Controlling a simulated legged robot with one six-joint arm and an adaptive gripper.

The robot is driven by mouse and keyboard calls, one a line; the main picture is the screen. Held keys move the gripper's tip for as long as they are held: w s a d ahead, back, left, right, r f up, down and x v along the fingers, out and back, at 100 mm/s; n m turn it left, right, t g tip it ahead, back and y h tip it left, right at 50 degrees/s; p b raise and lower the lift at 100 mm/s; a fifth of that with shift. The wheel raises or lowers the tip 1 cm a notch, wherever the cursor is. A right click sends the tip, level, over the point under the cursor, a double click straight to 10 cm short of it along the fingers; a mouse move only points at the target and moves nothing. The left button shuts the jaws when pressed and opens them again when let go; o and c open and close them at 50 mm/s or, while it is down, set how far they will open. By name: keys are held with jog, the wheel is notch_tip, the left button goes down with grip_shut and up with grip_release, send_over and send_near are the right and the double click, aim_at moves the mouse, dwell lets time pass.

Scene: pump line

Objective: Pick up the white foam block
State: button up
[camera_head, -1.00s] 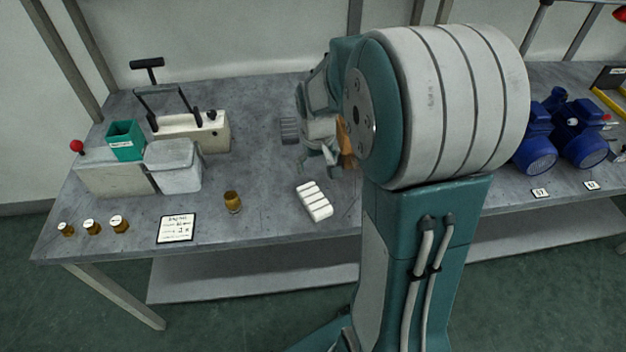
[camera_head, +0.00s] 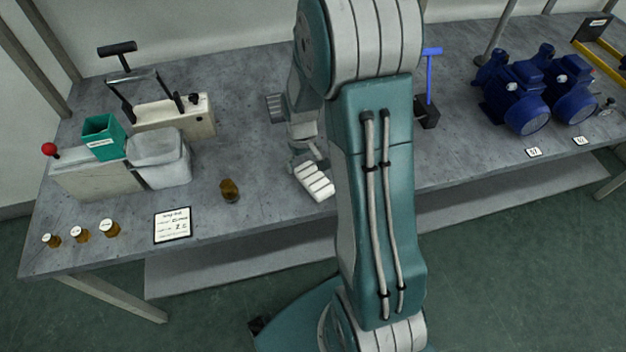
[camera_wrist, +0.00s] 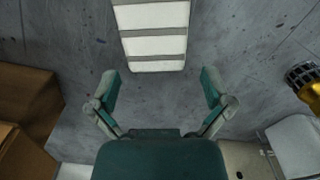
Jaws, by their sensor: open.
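The white foam block (camera_head: 314,181) is ribbed with grey grooves and lies on the grey bench top near the front edge. In the wrist view the foam block (camera_wrist: 153,40) is at the top centre, cut off by the frame edge. My gripper (camera_wrist: 160,84) is open and empty, its two teal fingers apart. The block lies just beyond the fingertips, roughly centred between them, not held. In the head view my gripper (camera_head: 306,158) is partly hidden by my arm, close behind the block.
An amber bottle (camera_head: 229,190) stands left of the block, and a label card (camera_head: 172,225) lies farther left. Several small amber vials (camera_head: 80,234) are near the left edge. A grey bin (camera_head: 160,155) and blue pumps (camera_head: 525,95) are on the bench. A brown box (camera_wrist: 25,105) shows in the wrist view.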

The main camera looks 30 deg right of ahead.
notch_tip(320, 180, down, 2)
jog(key=shift+f, duration=0.15)
jog(key=shift+d+f, duration=0.2)
jog(key=shift+d, duration=0.1)
jog(key=c, duration=0.6)
jog(key=shift+a, duration=0.2)
jog(key=shift+c, duration=0.6)
jog(key=shift+r, duration=0.1)
